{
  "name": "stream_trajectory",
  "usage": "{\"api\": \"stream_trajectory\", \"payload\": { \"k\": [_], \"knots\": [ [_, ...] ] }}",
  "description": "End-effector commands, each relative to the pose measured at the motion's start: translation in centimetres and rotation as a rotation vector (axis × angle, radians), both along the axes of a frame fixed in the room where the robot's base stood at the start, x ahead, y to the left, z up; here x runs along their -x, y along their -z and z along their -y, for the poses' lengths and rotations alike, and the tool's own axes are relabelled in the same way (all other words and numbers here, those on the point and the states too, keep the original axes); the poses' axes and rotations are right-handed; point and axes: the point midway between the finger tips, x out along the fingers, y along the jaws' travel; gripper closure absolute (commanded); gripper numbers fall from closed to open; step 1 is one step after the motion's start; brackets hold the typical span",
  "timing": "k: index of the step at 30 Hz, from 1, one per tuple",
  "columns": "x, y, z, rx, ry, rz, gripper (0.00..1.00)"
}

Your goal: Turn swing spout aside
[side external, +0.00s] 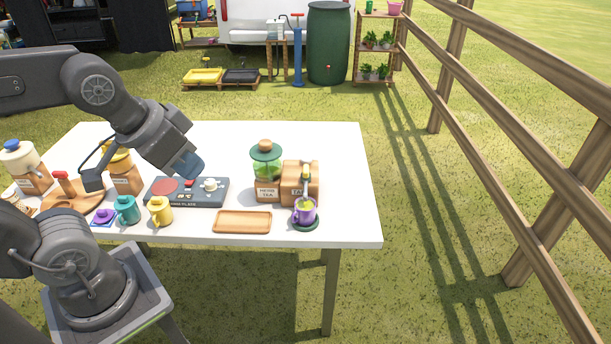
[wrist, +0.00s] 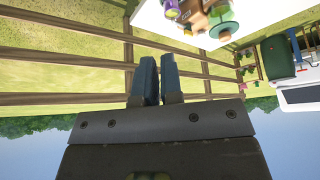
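A wooden tap box (side external: 308,184) stands at the right of the white table, and its top shows in the wrist view (wrist: 192,12). A thin swing spout (side external: 306,178) comes from its top and points to the front, over a purple cup (side external: 305,210) on a dark green round mat (side external: 291,224). The cup's contents look yellowish. My gripper (side external: 190,168) is above the hot plate, well left of the spout and apart from it. Its two blue fingers (wrist: 160,80) lie close together with nothing visible between them.
A green-lidded jar (side external: 266,168) on a wooden base stands just left of the tap box. A wooden tray (side external: 242,222) lies in front. The hot plate (side external: 212,199), a yellow mug (side external: 160,211) and a teal mug (side external: 127,210) are further left. The table's right end is clear.

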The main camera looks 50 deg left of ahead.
Motion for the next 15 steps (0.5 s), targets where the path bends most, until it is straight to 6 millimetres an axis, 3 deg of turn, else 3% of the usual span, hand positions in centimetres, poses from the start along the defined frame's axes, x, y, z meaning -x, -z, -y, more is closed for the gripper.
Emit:
{"api": "stream_trajectory", "payload": {
  "k": [5, 11, 15],
  "knots": [
    [-2.3, -1.2, -0.3, 0.022, -0.053, -0.04, 0.76],
    [-8.7, -3.0, -1.1, 0.075, -0.201, -0.14, 0.57],
    [-13.9, -3.1, -2.0, 0.11, -0.315, -0.211, 0.57]
  ]
}}
